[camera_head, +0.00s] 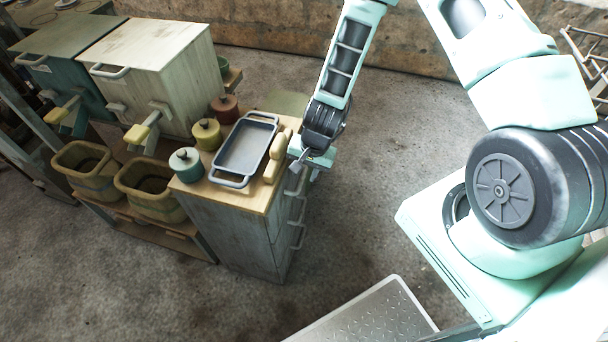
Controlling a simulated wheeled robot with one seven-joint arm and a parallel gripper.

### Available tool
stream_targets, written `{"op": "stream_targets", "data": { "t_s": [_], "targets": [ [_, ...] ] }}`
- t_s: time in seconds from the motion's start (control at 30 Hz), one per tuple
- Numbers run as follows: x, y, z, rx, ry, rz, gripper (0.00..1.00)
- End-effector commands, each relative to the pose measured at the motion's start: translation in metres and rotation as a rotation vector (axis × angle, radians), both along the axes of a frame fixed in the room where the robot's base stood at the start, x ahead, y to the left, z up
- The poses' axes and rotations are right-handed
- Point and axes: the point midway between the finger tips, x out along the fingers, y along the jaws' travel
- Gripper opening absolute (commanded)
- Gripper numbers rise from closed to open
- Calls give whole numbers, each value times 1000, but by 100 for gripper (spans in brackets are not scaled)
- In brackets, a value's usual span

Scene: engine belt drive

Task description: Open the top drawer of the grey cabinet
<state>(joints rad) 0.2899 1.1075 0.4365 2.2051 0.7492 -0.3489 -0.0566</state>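The grey cabinet (230,225) with a pale wooden top stands left of centre. Its drawer fronts (289,222) face right and show at a steep angle. Several light handles stick out there, one above the other. The top drawer looks shut, though the steep angle and my gripper hide part of its front. My gripper (304,167) points down beside the top right edge of the cabinet, close to the uppermost handle (298,184). Whether its fingers touch or surround that handle, and how far apart they are, I cannot tell.
A grey tray (247,148), a tan object (277,157) and three lidded jars (207,134) sit on the cabinet top. Left are a white bin (150,70), a teal bin (70,65) and tan tubs (150,190). Open floor (370,180) lies right of the drawers.

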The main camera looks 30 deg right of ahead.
Motion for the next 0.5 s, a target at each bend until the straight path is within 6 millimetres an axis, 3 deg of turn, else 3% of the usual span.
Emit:
{"op": "stream_targets", "data": {
  "t_s": [0.2, 0.5],
  "targets": [
    [2, 2, -15, 0, 0, 0, 34],
    [2, 2, -16, 0, 0, 1, 32]
  ]
}}
